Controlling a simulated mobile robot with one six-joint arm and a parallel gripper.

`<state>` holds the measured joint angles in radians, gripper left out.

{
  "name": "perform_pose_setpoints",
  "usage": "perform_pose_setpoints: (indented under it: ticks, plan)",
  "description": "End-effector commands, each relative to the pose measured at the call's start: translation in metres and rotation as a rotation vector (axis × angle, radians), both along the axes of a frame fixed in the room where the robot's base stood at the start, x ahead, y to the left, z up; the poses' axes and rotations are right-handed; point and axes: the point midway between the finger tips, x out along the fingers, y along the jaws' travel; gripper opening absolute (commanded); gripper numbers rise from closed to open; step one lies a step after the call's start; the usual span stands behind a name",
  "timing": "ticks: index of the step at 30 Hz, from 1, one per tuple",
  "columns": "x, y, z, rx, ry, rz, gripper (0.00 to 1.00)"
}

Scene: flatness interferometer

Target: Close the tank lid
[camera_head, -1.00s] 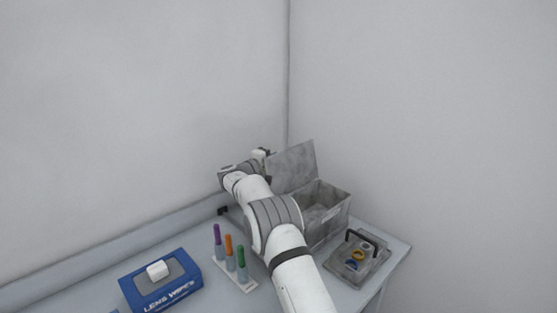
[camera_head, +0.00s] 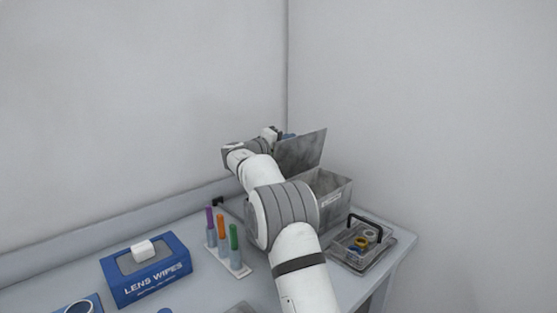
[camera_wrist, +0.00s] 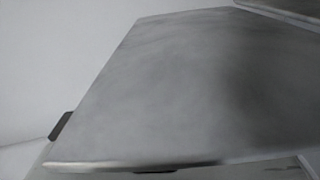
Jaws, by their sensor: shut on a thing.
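The tank (camera_head: 335,194) is a grey box with a small label, standing at the back right of the bench. Its lid (camera_head: 302,153) is a grey plate, raised and tilted above the tank, so the tank is partly open. The lid fills most of the wrist view (camera_wrist: 190,90). My gripper (camera_head: 284,137) is at the lid's upper left edge in the head view, shut on the lid. Its fingers are mostly hidden behind the lid and my wrist. My arm covers the tank's left part.
A clear tray with a black handle (camera_head: 362,244) holds small coloured rings right of the tank. A rack (camera_head: 236,267) with purple, orange and green tubes stands left of my arm. A blue lens wipes box (camera_head: 150,280) is further left. Walls close off the back.

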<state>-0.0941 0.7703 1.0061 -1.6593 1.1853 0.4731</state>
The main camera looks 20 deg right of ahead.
Motion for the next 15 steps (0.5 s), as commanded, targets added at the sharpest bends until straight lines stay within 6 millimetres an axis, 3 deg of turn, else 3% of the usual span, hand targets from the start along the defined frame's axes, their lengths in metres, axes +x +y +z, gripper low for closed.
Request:
perform_pose_setpoints:
  ticks: [1, 15]
  plan:
    - [-0.004, -0.003, -0.013, 0.017, -0.030, 0.000, 0.00]
    - [-0.042, -0.031, -0.015, 0.166, -0.312, -0.011, 0.00]
